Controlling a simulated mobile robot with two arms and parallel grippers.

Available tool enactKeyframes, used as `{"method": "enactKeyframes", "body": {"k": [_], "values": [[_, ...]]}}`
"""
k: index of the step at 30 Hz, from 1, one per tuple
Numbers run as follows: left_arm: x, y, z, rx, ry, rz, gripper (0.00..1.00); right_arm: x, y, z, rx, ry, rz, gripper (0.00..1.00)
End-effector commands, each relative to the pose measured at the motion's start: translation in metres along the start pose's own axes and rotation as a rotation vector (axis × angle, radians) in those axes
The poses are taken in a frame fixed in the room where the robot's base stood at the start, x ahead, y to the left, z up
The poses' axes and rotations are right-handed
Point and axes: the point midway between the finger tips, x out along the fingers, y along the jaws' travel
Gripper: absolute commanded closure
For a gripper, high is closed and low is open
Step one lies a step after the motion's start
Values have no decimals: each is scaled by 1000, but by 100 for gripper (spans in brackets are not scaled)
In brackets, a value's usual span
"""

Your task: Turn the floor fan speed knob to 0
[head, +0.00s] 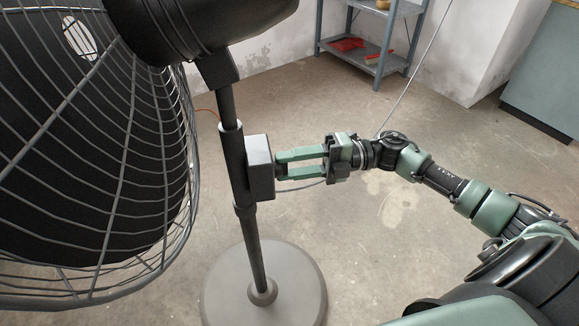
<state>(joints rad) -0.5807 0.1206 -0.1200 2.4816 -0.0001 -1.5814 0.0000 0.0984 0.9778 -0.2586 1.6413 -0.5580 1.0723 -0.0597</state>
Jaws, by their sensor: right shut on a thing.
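The floor fan (238,200) stands in front of me, with its large wire cage (100,160) filling the left of the view. A grey control box (260,165) sits on the right side of its pole. My right gripper (279,164) comes in from the right, level with the box, with its two green fingers pointing left. The fingertips are shut on the dark speed knob (280,169) on the box's right face. The fingers hide most of the knob, so its setting cannot be read. My left gripper is not in view.
The fan's round base (265,290) rests on the concrete floor (390,235). A blue-grey shelf (375,45) with red items stands against the back wall. A thin cable (415,70) runs behind my right arm. A grey-green cabinet (545,75) is at the far right.

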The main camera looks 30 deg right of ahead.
Motion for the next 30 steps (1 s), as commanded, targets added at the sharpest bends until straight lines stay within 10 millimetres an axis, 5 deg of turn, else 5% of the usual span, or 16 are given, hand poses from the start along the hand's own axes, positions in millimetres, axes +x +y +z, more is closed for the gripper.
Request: {"method": "enactKeyframes", "body": {"k": [18,19,20,30], "values": [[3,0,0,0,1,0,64,0,-1,0,-45,-1,-2,100],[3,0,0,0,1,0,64,0,-1,0,-45,-1,-2,54],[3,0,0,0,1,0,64,0,-1,0,-45,-1,-2,46],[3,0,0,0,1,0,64,-1,0,0,-43,-1,-1,42]]}}
